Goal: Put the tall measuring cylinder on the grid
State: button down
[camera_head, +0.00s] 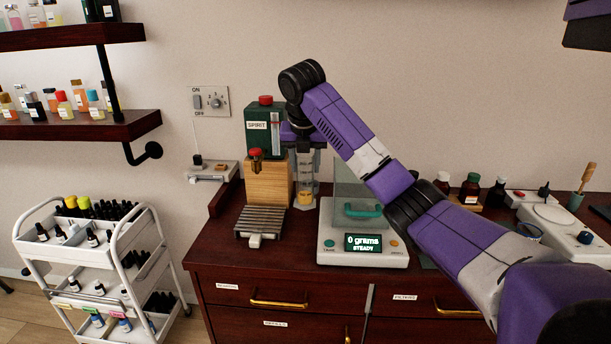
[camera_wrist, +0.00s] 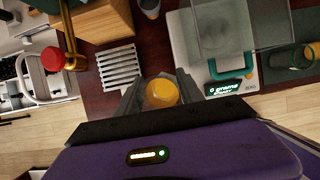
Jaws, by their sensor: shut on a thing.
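The measuring cylinder (camera_head: 306,187) is clear, tall and upright, with amber liquid at its bottom. My gripper (camera_head: 306,150) is shut on it from above, between the wooden stand and the scale. In the wrist view my gripper (camera_wrist: 160,92) has one finger on each side of the cylinder, whose amber liquid (camera_wrist: 162,93) shows from above. The slatted metal grid (camera_head: 260,221) lies left of the cylinder, in front of the wooden stand, and is empty. It also shows in the wrist view (camera_wrist: 120,67). I cannot tell whether the cylinder's base touches the worktop.
The green SPIRIT tank (camera_head: 258,130) stands on a wooden block (camera_head: 268,183), its red-knobbed tap (camera_head: 256,154) overhanging the grid. A scale (camera_head: 362,248) with a clear shield (camera_head: 352,180) stands right of the cylinder, reading 0 grams. A white trolley (camera_head: 90,250) stands left of the dark worktop.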

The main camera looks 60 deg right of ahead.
jog(key=shift+r+p, duration=0.35)
jog(key=shift+r, duration=1.85)
